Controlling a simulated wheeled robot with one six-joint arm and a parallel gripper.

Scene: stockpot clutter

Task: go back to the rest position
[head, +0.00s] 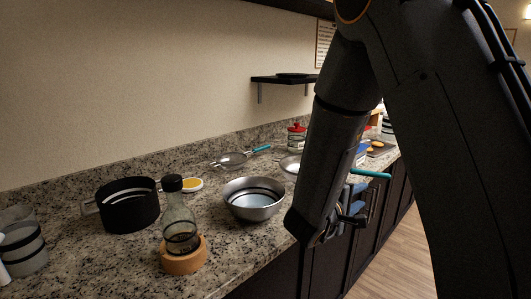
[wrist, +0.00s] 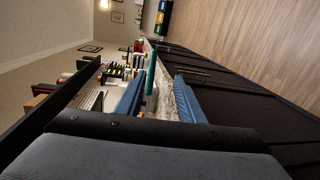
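My gripper (head: 357,202) hangs low in front of the counter's front edge, partly hidden by my own forearm. In the wrist view its two blue fingers (wrist: 158,98) stand apart with a clear gap, and nothing is seen clamped between them. A teal handle (head: 370,173) sticks out to the right from behind my arm, just above the gripper. A teal handle (wrist: 150,72) also shows beyond the gap between the fingers. I cannot tell how close it is to them.
On the granite counter (head: 95,255) stand a black pot (head: 130,207), a glass bottle (head: 179,222) on a wooden base, a steel bowl (head: 254,205) and a strainer (head: 232,160). Dark cabinets (head: 335,262) run below. Wooden floor (head: 400,255) lies open at right.

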